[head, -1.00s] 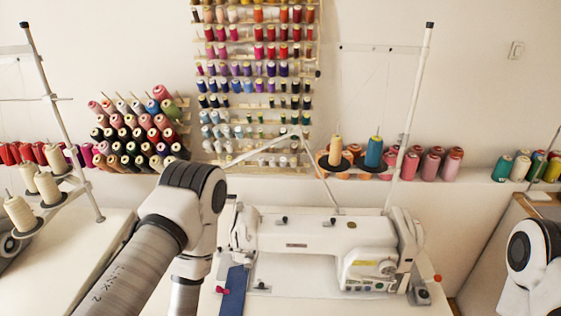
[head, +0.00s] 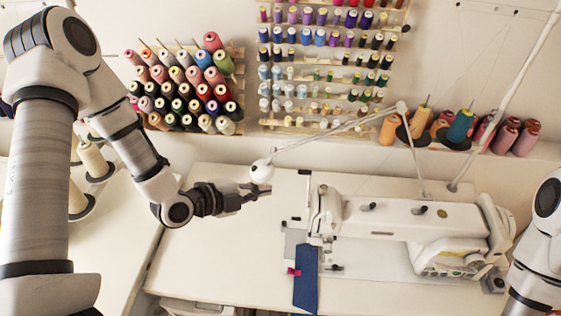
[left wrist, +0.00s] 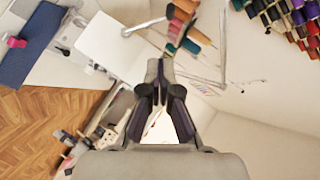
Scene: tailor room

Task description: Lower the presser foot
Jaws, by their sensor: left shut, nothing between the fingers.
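The white sewing machine (head: 385,225) stands on the table, its needle head (head: 324,212) at the left end of its arm. The presser foot under the head is too small to make out, and so is its lifting lever. A blue fabric strip (head: 306,280) lies below the head; it also shows in the left wrist view (left wrist: 36,45). My left gripper (head: 262,190) is shut and empty, above the table to the left of the head and apart from it. Its closed fingers (left wrist: 159,72) also show in the left wrist view. My right gripper is out of view.
A small pink item (head: 293,271) lies at the fabric's left edge. A white lamp (head: 262,171) on a jointed arm hangs close above my left gripper. A slanted thread stand pole (head: 505,95) rises behind the machine. The tabletop (head: 215,250) left of the machine is clear.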

